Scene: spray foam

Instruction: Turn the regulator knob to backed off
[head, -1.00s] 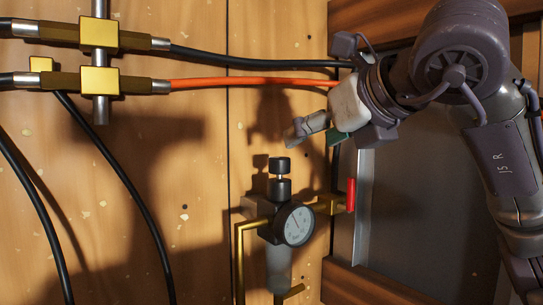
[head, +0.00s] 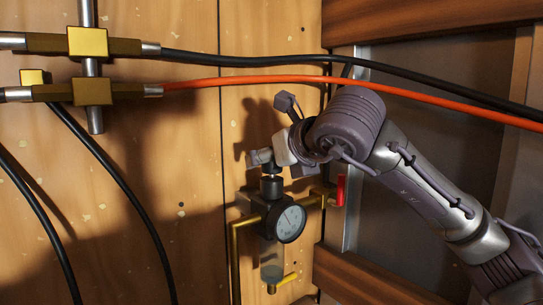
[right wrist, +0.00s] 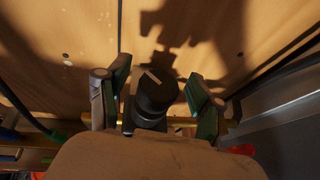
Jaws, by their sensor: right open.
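The regulator (head: 262,222) hangs on the wooden wall in the head view, with a round white-faced gauge (head: 291,223) on its front. Its black knob (head: 271,187) is on top, just below my right gripper (head: 262,160). In the right wrist view the knob (right wrist: 155,93) stands between the two green-padded fingers of my right gripper (right wrist: 158,98), with a pale line across its top. Gaps show on both sides, so the fingers are open around or just above it. My left gripper is not in view.
A red-handled valve (head: 340,190) sits right of the regulator on a brass pipe. A yellow drain lever (head: 287,280) is below. An orange hose (head: 350,82) and black hose (head: 300,62) cross above. A grey metal panel (head: 400,230) lies to the right.

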